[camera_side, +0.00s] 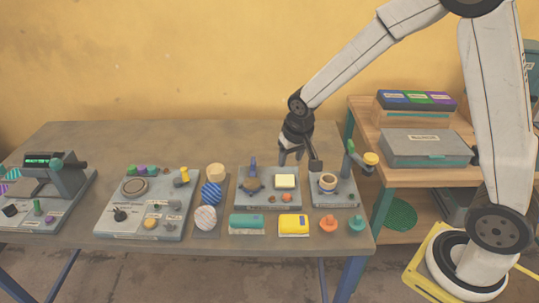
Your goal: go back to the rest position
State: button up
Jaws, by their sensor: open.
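My gripper (300,157) hangs from my white arm above the right part of the grey workbench (110,140). Its fingers point down and are apart, with nothing seen between them. It is over the back edge between two grey plates. The left plate (246,201) carries a blue upright part (253,167), a pale yellow block (285,181) and small knobs. Whether the fingers touch anything there I cannot tell.
Yellow (293,225) and green (247,224) boxes and orange (328,224) and teal (356,223) knobs lie along the front edge. A control panel (150,203) and a display device (62,178) stand left. A wooden shelf (405,161) with a grey case (425,147) stands right. The bench's back left is clear.

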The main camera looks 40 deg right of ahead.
jog(key=s+a+n+y, duration=0.1)
jog(key=s+n, duration=0.2)
jog(key=s, duration=1.1)
jog(key=shift+s+r, duration=0.2)
jog(key=shift+r, duration=0.2)
